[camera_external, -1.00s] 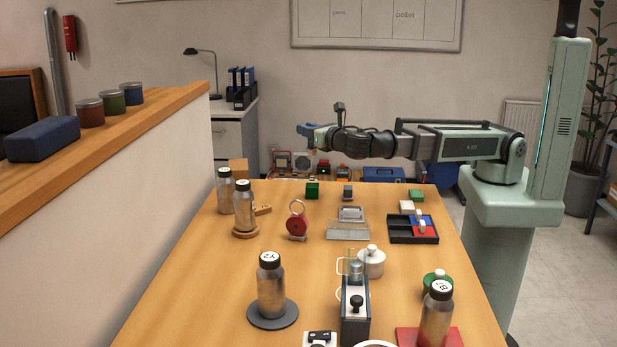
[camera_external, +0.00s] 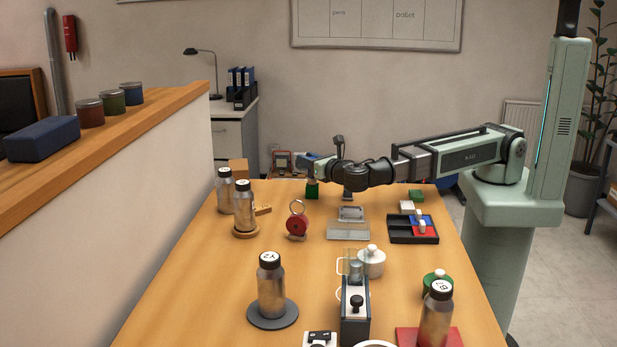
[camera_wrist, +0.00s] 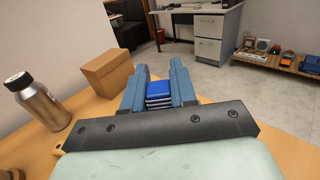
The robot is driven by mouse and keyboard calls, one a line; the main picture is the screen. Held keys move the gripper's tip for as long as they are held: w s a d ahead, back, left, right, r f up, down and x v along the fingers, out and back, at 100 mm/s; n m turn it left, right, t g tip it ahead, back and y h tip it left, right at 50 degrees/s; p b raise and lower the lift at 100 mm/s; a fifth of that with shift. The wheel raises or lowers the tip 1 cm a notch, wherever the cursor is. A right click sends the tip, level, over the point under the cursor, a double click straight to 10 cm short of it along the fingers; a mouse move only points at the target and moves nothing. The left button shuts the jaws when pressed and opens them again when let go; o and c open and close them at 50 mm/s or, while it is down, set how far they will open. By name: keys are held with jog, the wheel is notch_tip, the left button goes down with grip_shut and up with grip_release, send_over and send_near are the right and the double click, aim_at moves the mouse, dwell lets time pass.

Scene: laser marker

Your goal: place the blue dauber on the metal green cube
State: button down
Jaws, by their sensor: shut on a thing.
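My gripper (camera_external: 306,166) is at the far end of the table, low over the green cube (camera_external: 312,191), which stands on the tabletop. In the wrist view my gripper (camera_wrist: 159,88) has its two blue-grey fingers shut on a blue block-like thing with pale stripes, which I take for the blue dauber (camera_wrist: 158,87). In the outside view the dauber is too small to make out. The green cube is hidden in the wrist view. I cannot tell whether the dauber touches the cube.
A cardboard-brown box (camera_wrist: 107,73) and a metal bottle (camera_wrist: 38,103) stand left of my gripper in the wrist view. A red round stand (camera_external: 297,224), a clear-topped grey holder (camera_external: 348,230) and a black tray (camera_external: 414,240) are nearer the camera. The table's far edge is close.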

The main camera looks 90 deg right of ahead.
jog(key=shift+f, duration=0.1)
jog(key=c, duration=0.9)
grip_release()
jog(key=v, duration=1.2)
